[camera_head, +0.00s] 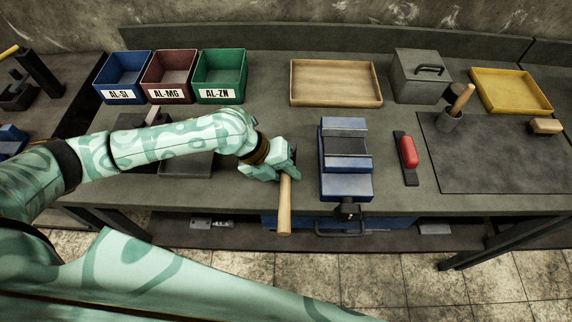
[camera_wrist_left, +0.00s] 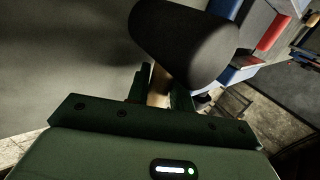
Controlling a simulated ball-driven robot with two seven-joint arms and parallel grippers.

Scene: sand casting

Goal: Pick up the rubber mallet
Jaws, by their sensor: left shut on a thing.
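The rubber mallet has a light wooden handle (camera_head: 285,207) that reaches past the bench's front edge in the head view. My left gripper (camera_head: 288,171) is shut on the mallet. Its black head (camera_wrist_left: 185,40) shows large in the left wrist view, just beyond the fingers (camera_wrist_left: 158,88), with a short piece of wooden handle between them. In the head view the mallet's head is mostly hidden by my gripper. I cannot tell whether the mallet touches the bench. My right gripper is in neither view.
A blue vise (camera_head: 345,185) stands just right of the mallet. Blue, red and green bins (camera_head: 221,94), a wooden tray (camera_head: 336,101), a grey lidded box (camera_head: 420,88) and a yellow tray (camera_head: 513,108) line the back. A red-handled tool (camera_head: 408,151) lies right of the vise, before a dark mat (camera_head: 490,165).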

